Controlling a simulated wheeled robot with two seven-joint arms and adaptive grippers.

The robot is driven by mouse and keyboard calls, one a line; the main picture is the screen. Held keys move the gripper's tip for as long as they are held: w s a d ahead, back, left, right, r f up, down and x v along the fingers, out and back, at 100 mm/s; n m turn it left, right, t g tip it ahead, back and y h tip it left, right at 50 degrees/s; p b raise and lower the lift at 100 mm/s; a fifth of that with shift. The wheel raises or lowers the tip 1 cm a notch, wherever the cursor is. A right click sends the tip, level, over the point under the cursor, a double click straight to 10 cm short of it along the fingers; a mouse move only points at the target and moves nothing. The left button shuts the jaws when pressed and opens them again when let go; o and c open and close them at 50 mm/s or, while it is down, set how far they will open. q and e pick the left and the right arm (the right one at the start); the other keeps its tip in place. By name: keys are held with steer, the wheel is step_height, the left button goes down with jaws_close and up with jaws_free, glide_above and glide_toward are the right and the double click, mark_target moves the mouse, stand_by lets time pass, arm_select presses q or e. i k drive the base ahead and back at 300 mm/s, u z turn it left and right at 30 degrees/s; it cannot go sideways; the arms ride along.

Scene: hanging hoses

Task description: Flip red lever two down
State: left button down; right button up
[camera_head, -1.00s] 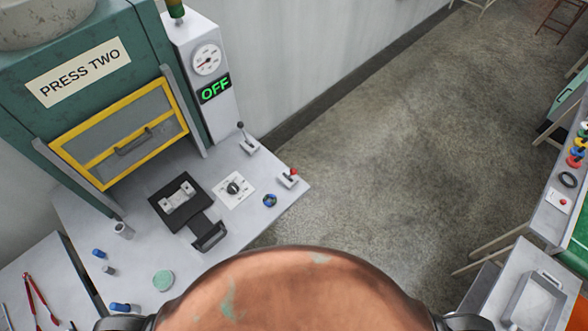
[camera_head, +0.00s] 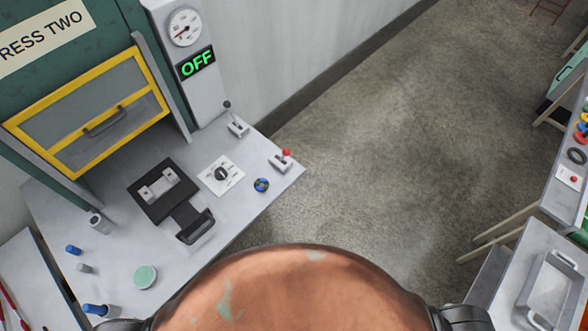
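The red lever (camera_head: 286,154), a small red knob on a metal base, stands near the right corner of the grey press table (camera_head: 245,210). Its knob sits above and slightly right of the base; its exact tilt is too small to tell. The table belongs to the green press labelled "PRESS TWO", whose label (camera_head: 38,38) is partly cut off at the left edge. Neither of my grippers is in view. Nothing touches the lever.
A dial plate (camera_head: 221,175) and black fixture (camera_head: 165,195) share the table. Open floor (camera_head: 370,160) lies right; another bench (camera_head: 565,205) is far right.

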mark_target(285, 152)
steer(key=z, duration=0.15)
steer(key=k, duration=0.5)
steer(key=z, duration=0.65)
steer(key=k, duration=0.85)
steer(key=z, duration=0.7)
steer(key=i, duration=1.25)
steer(key=u, duration=0.75)
